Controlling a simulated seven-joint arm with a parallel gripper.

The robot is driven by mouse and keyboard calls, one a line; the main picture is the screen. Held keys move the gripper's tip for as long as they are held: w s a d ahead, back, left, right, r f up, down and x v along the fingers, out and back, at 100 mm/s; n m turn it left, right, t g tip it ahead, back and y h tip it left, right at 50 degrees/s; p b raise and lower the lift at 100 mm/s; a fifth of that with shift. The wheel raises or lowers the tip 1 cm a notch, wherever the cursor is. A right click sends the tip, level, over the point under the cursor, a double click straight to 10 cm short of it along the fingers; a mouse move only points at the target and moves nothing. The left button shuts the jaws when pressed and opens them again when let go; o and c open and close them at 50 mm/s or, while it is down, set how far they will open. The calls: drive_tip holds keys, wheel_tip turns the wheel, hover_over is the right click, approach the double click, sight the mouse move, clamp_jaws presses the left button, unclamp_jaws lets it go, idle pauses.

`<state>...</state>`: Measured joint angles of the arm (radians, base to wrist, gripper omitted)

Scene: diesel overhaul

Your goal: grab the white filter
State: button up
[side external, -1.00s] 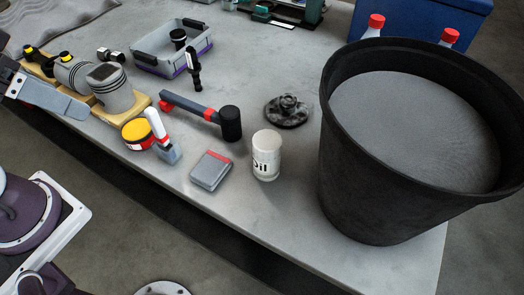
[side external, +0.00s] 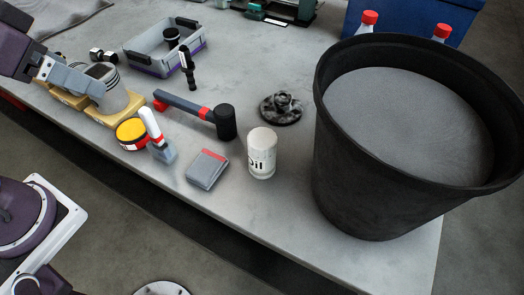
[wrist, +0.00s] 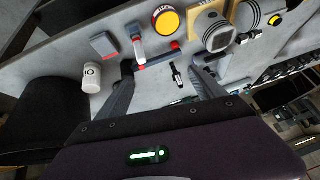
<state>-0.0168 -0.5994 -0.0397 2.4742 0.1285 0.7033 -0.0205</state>
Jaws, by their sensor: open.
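The white filter (side external: 262,153) is a white cylinder with dark "Oil" lettering, standing upright on the grey table between the grey-red box and the big black bucket. In the wrist view the filter (wrist: 91,78) is at the left, outside the jaws. My gripper (side external: 88,84) is at the upper left in the side view, over the piston area and well away from the filter. In the wrist view my gripper (wrist: 162,72) has its two fingers apart, with nothing held between them. The hammer handle and a small black tool show between and beyond the fingers.
The black bucket (side external: 350,175) stands close right of the filter. A grey-red box (side external: 207,170), a hammer (side external: 225,122) and a black flanged part (side external: 281,108) lie around it. A yellow-topped tin (side external: 131,132), pistons and a grey bin (side external: 150,62) are further left. The table front near the filter is clear.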

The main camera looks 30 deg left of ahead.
drive_tip(key=w+d+f+m+t, duration=0.25)
drive_tip(key=w+m, duration=0.25)
drive_tip(key=w, duration=0.8)
drive_tip(key=m+g+h, duration=0.4)
drive_tip(key=m+h, duration=0.3)
drive_tip(key=h, duration=0.6)
hover_over(262, 138)
drive_tip(key=a, duration=0.2)
drive_tip(key=shift+t, duration=0.25)
wheel_tip(262, 138, down, 8)
drive_tip(key=shift+s+r, duration=0.15)
drive_tip(key=shift+m+h, duration=0.3)
drive_tip(key=f, duration=0.6)
drive_tip(key=shift+s+d+f, duration=0.15)
drive_tip(key=shift+d+f, duration=0.05)
drive_tip(key=shift+f, duration=0.1)
drive_tip(key=x, duration=0.5)
drive_tip(key=shift+f, duration=0.15)
clamp_jaws()
